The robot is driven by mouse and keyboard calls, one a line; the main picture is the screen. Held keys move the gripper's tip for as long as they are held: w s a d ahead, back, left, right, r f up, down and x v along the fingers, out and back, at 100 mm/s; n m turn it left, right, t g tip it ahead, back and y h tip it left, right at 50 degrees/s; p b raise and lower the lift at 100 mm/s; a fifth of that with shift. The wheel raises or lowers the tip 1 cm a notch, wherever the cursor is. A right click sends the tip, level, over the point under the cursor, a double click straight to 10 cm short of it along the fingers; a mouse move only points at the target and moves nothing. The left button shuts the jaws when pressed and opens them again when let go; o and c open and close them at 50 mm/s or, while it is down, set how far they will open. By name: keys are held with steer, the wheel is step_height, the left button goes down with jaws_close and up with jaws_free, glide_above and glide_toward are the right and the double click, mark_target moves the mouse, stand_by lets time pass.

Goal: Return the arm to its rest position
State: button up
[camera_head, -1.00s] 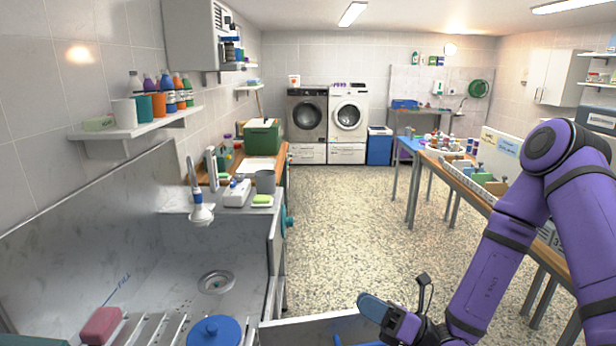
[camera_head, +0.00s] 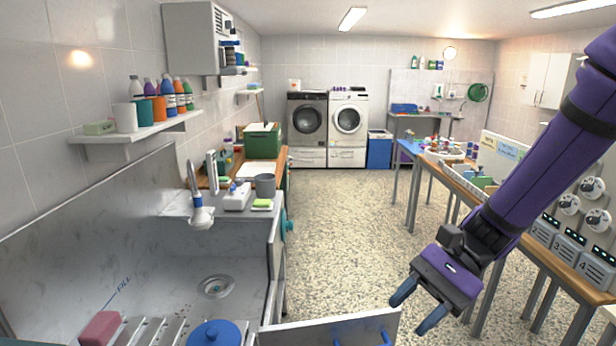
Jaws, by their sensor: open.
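My gripper (camera_head: 419,311) hangs at the lower right of the head view, at the end of my purple arm (camera_head: 548,160). Its two blue-grey fingers are spread apart and point down and to the left. Nothing is between them. The gripper is in the air over the speckled floor, to the right of a grey panel with blue hooks or handles. The arm comes in from the upper right edge and slopes down to the gripper, in front of the wooden table.
The grey panel (camera_head: 300,335) stands at the bottom middle, near my gripper. A steel tub (camera_head: 150,270) is at left. The wooden table (camera_head: 540,262) with labelled grey boxes (camera_head: 568,245) lies behind my arm at right. The floor (camera_head: 345,230) between them is clear.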

steer(key=s+d+r+n+t+h, duration=0.3)
steer(key=d+r+n+t+h, duration=0.1)
steer(key=d+r, duration=0.3)
steer(key=s+d+r+n+t+h, duration=0.4)
steer(key=d+r+n+t+h, duration=0.1)
steer(key=d+r+t+h, duration=0.1)
step_height(320, 180, up, 2)
steer(key=shift+d+t+h, duration=0.4)
steer(key=shift+d+t, duration=0.1)
steer(key=shift+d, duration=0.35)
stand_by(0.6)
